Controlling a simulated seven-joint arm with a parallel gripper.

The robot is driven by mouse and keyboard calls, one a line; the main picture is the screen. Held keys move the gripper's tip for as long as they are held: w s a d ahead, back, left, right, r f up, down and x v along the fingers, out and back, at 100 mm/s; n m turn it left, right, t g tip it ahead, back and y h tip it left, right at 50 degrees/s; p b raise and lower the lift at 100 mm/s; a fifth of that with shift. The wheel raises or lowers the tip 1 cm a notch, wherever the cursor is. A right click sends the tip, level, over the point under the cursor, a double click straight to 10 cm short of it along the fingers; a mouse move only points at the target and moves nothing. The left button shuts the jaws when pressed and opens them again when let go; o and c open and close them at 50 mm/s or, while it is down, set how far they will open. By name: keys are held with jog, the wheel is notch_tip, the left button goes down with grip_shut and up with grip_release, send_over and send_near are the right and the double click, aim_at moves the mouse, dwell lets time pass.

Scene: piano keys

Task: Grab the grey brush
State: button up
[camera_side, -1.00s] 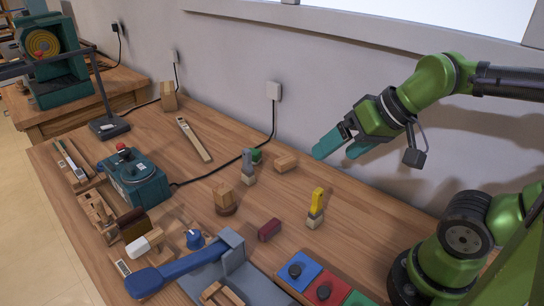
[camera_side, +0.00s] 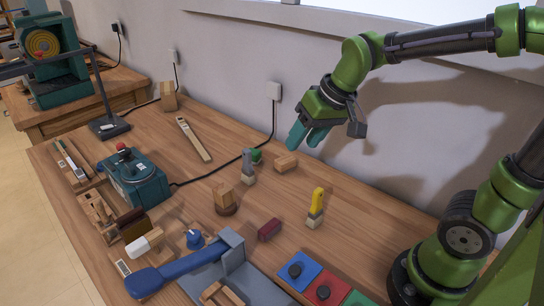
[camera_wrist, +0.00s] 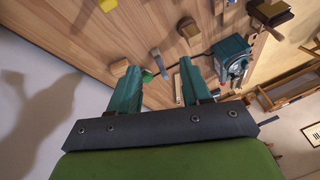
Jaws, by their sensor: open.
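The grey brush (camera_side: 248,165) stands upright on the wooden table, with a grey upper part and a pale lower part. It also shows in the wrist view (camera_wrist: 158,60), beyond and between my fingertips. My gripper (camera_side: 308,138) is open and empty, with teal fingers, above the table and to the right of the brush. It is apart from the brush. In the wrist view the two fingers (camera_wrist: 158,80) are spread. A similar yellow brush (camera_side: 316,202) stands nearer the front right.
A green block (camera_side: 257,156) sits right behind the grey brush. A wooden block (camera_side: 286,162) lies to its right, and a wooden piece on a round base (camera_side: 224,198) stands in front. A black cable runs past to a wall socket (camera_side: 274,91). A teal box (camera_side: 135,177) stands left.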

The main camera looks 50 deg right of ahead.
jog(key=n+h, duration=0.1)
jog(key=n, duration=0.1)
send_near(247, 158)
jog(key=s+r, duration=0.4)
jog(key=w+r, duration=0.1)
jog(key=w, duration=0.2)
jog(key=shift+n+h, duration=0.3)
jog(key=x, duration=1.6)
jog(key=shift+s+d+f, duration=0.15)
jog(key=shift+s+f, duration=0.05)
jog(key=shift+f, duration=0.1)
grip_shut()
